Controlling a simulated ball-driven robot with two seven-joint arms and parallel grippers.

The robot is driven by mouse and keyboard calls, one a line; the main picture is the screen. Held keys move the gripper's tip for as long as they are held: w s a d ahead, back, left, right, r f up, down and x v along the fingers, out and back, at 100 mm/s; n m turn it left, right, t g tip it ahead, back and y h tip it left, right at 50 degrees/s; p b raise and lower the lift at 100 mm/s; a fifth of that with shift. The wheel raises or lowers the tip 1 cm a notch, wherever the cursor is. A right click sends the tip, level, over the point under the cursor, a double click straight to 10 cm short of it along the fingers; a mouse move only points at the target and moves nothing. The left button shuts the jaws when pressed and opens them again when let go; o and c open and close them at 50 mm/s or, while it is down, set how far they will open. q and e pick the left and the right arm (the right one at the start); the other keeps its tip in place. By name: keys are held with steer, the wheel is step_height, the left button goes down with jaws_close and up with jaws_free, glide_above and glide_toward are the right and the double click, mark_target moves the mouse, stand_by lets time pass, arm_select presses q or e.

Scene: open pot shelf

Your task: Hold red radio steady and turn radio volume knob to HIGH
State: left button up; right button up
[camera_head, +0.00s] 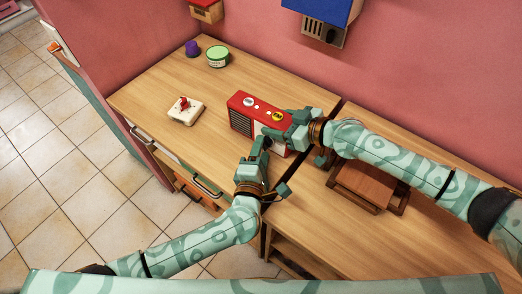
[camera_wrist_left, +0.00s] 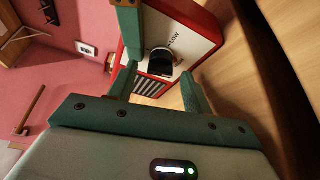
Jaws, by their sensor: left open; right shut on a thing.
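The red radio (camera_head: 240,103) stands on the wooden table, with a dark grille at its left end. In the left wrist view its pale front face (camera_wrist_left: 190,38) shows a dark round volume knob (camera_wrist_left: 161,64) beside a "LOW" marking; I see no HIGH marking there. My right gripper (camera_head: 278,124) is shut on the radio at its right part and covers some of it. My left gripper (camera_head: 261,144) is open at the radio's front. In the left wrist view its fingers (camera_wrist_left: 159,76) sit on either side of the knob; whether they touch it I cannot tell.
A white box with a red lever (camera_head: 184,112) stands left of the radio. A green tin (camera_head: 217,59) and a purple object (camera_head: 192,48) are at the back left. A brown wooden stand (camera_head: 367,183) is under my right arm. The table's front left is clear.

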arm_select(q)
steer(key=v, duration=1.1)
steer(key=shift+s+a, duration=0.15)
steer(key=shift+s, duration=0.2)
steer(key=d+r+m+g+h, duration=0.1)
steer(key=d+r+m+h, duration=0.2)
steer(key=r+m+h, duration=0.8)
steer(key=w+a+f+m+g+y, duration=0.5)
steer(key=a+f+m+y, duration=0.15)
steer(key=m, duration=0.55)
steer(key=shift+h, duration=0.45)
steer(key=x, duration=1.1)
steer(key=shift+w+a+f, duration=0.15)
steer(key=shift+a+f, duration=0.15)
steer(key=shift+f, duration=0.1)
